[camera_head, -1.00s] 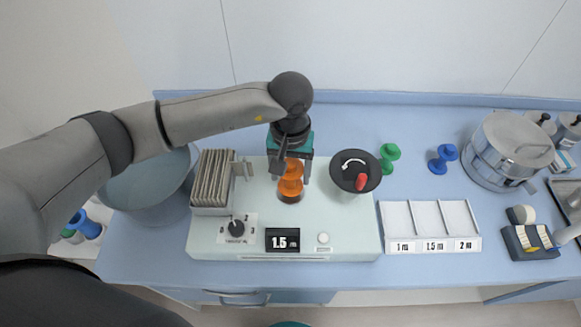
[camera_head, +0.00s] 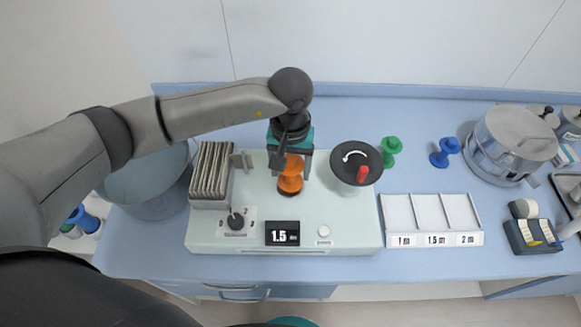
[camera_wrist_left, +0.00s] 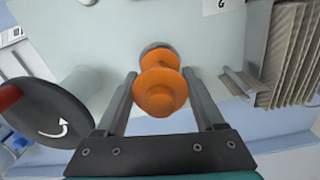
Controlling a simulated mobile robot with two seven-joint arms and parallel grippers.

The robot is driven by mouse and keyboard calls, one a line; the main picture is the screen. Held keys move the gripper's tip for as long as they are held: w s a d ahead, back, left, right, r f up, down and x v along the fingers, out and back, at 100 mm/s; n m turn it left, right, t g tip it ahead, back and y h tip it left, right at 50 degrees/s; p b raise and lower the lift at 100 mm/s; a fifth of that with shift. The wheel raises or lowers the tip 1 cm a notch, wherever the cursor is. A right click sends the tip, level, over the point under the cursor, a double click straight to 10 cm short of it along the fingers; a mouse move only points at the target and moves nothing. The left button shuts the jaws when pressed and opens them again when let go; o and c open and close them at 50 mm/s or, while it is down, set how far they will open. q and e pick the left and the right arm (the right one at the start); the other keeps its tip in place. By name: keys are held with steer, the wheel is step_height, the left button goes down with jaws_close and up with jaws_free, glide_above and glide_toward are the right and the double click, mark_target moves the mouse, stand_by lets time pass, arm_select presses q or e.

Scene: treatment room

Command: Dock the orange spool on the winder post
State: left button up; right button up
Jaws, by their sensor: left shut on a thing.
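The orange spool (camera_head: 290,178) is upright over the front middle of the pale winder machine (camera_head: 350,237). My left gripper (camera_head: 291,170) comes down on it from above and is shut on it. In the left wrist view the spool (camera_wrist_left: 160,85) sits between the two fingers (camera_wrist_left: 160,100). A dark round seat (camera_head: 286,194) shows at the spool's lower end, and its grey edge (camera_wrist_left: 155,48) shows in the wrist view. The spool hides the post, so I cannot tell whether it is fully seated. My right gripper is not in view.
A black crank disc with a red handle (camera_head: 361,174) stands close right of the spool. A rack of grey plates (camera_head: 211,172) stands left. Green (camera_head: 391,148) and blue (camera_head: 443,153) spools, a three-part tray (camera_head: 432,239) and a steel pot (camera_head: 513,143) are further right.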

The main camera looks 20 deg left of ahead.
arm_select(q)
steer(key=shift+b, duration=0.35)
stand_by(0.8)
steer(key=shift+f+b, duration=0.6)
steer(key=shift+b, duration=0.05)
steer(key=o, duration=1.1)
steer(key=shift+c, duration=0.2)
steer(key=shift+r+p, duration=2.95)
steer(key=shift+r, duration=2.6)
steer(key=shift+s+f, duration=0.1)
